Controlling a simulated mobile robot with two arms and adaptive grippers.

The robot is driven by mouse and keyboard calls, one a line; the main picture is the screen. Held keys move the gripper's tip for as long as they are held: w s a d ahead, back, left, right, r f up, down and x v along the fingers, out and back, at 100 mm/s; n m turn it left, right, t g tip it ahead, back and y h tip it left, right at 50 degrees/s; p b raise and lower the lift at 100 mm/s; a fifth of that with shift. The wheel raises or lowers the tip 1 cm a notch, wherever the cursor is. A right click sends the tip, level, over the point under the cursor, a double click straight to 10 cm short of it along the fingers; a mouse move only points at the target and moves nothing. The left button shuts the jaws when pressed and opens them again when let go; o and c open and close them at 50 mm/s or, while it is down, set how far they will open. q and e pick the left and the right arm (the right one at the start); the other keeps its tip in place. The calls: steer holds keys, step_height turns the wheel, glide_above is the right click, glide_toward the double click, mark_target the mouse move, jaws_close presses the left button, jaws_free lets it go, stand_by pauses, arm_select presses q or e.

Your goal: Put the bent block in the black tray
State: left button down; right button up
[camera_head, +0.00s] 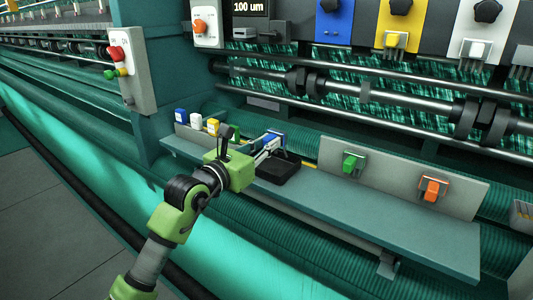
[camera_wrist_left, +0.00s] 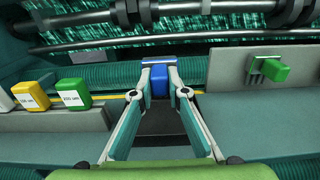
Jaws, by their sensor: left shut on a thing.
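My left gripper (camera_head: 272,149) reaches in over the teal shelf and is shut on a blue block with a grey plate at its far end, taken as the bent block (camera_head: 270,139). In the left wrist view the blue block (camera_wrist_left: 158,84) sits between the two fingertips (camera_wrist_left: 159,76). The black tray (camera_head: 279,174) lies on the shelf just below and beside the fingers. In the left wrist view the dark tray (camera_wrist_left: 158,123) shows between the fingers, below the block. The block's underside and any gap to the tray are hidden. My right gripper is not in view.
A green block (camera_head: 350,164) and an orange block (camera_head: 431,190) are on the grey upright panel right of the tray. Blue, white and yellow labelled blocks stand on the left. The shelf's right part (camera_head: 400,233) is clear. Machine rollers (camera_head: 365,90) run behind.

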arm_select(q)
steer(key=f, duration=0.1)
steer(key=f+p, duration=0.1)
steer(key=f, duration=0.1)
steer(key=shift+w+a+f, duration=0.15)
steer(key=shift+w+f, duration=0.1)
steer(key=shift+f, duration=0.05)
steer(key=shift+f, duration=0.2)
steer(key=c, duration=2)
jaws_free()
